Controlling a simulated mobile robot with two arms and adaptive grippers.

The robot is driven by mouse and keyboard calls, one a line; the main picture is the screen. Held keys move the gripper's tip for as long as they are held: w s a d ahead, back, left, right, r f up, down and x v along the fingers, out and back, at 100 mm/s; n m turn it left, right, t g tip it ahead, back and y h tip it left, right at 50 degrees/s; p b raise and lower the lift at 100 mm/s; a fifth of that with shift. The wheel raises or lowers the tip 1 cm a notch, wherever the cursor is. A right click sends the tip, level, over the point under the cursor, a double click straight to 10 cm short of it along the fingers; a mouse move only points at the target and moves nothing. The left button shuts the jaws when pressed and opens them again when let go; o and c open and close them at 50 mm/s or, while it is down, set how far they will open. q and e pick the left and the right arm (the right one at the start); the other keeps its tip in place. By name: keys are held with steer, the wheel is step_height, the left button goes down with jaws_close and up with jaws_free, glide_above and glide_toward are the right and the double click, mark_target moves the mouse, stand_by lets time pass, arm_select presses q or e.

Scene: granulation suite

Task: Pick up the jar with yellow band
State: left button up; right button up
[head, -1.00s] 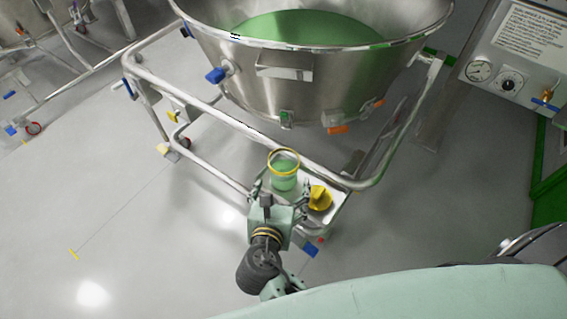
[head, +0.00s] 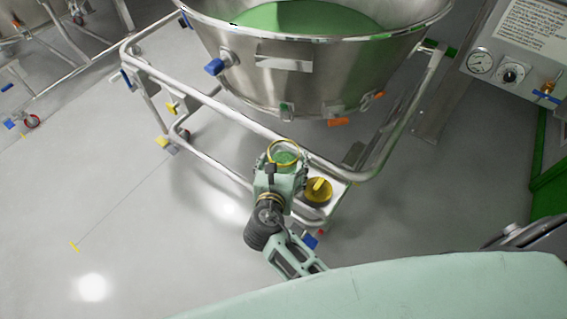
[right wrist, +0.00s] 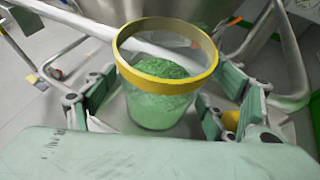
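The jar with yellow band (head: 285,158) is clear, with green granules inside and a yellow ring at its rim. It stands upright on the small shelf (head: 338,190) of the cart below the big steel vessel. My right gripper (head: 284,164) is around the jar, with one finger on each side. In the right wrist view the jar (right wrist: 160,95) stands between the spread fingers, and I see no clear grip on it. My left gripper is not in view.
The cart's tubular rail (head: 225,110) runs close behind the jar. The steel vessel (head: 300,75) with green powder stands above. The floor to the left is open.

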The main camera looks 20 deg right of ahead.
mark_target(286, 144)
steer(key=c, duration=0.6)
jaws_close()
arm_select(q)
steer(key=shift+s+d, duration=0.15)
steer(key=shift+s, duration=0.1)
arm_select(e)
steer(key=shift+r, duration=0.15)
step_height(286, 144, up, 4)
steer(key=shift+r+p, duration=0.25)
steer(key=shift+p, duration=0.3)
arm_select(q)
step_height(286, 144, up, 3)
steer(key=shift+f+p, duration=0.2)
steer(key=shift+p, duration=0.55)
arm_select(e)
steer(key=s+d+r, duration=0.6)
steer(key=s, duration=0.3)
steer(key=shift+s+d+r, duration=0.15)
steer(key=shift+s+d, duration=0.15)
steer(key=shift+s, duration=0.05)
